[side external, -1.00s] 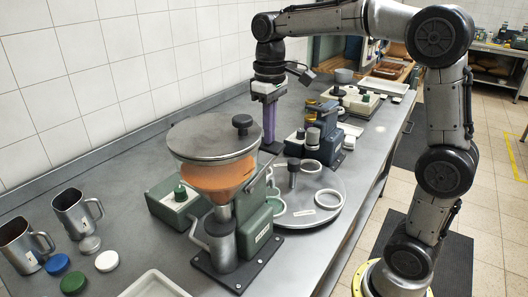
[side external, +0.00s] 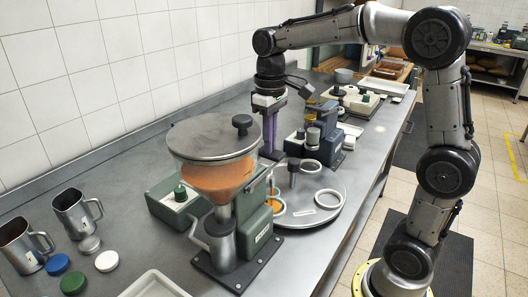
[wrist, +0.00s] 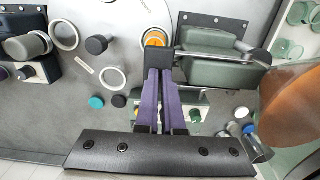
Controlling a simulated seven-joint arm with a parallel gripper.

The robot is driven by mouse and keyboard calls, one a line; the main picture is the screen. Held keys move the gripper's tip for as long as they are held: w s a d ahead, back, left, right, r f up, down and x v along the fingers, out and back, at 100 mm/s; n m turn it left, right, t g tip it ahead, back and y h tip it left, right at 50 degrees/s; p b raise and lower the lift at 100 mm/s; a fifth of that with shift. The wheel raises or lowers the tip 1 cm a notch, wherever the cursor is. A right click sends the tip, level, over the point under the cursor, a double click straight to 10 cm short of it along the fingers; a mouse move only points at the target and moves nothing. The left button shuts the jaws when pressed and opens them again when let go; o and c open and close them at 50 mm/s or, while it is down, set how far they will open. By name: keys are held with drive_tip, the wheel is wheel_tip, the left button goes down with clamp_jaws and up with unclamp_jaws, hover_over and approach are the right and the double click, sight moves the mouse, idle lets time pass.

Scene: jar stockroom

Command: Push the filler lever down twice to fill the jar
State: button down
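The filler has a green body (side external: 257,226) and a hopper with orange filling (side external: 220,182) under a grey lid. Its metal lever (side external: 261,179) slants up from the body; it also seems to show as a bar in the wrist view (wrist: 225,49). The jar (side external: 275,204) stands beside the body at the turntable edge, with orange showing in it; in the wrist view its round orange top (wrist: 155,38) lies just beyond my fingertips. My gripper (wrist: 158,68) points down behind the filler, its purple fingers together and holding nothing visible. Whether its tips touch the lever is unclear.
A grey turntable (side external: 327,192) carries white rings and a dark knob. A blue-grey machine (side external: 318,135) stands close beyond my gripper. A green box (side external: 168,203), metal mugs (side external: 75,212), loose lids (side external: 74,283) and a white tray (side external: 150,285) are at the left and front.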

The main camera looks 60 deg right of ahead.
drive_tip(key=shift+d+f, duration=0.1)
drive_tip(key=shift+f, duration=1.2)
drive_tip(key=shift+r, duration=3.3)
drive_tip(key=shift+f, duration=0.1)
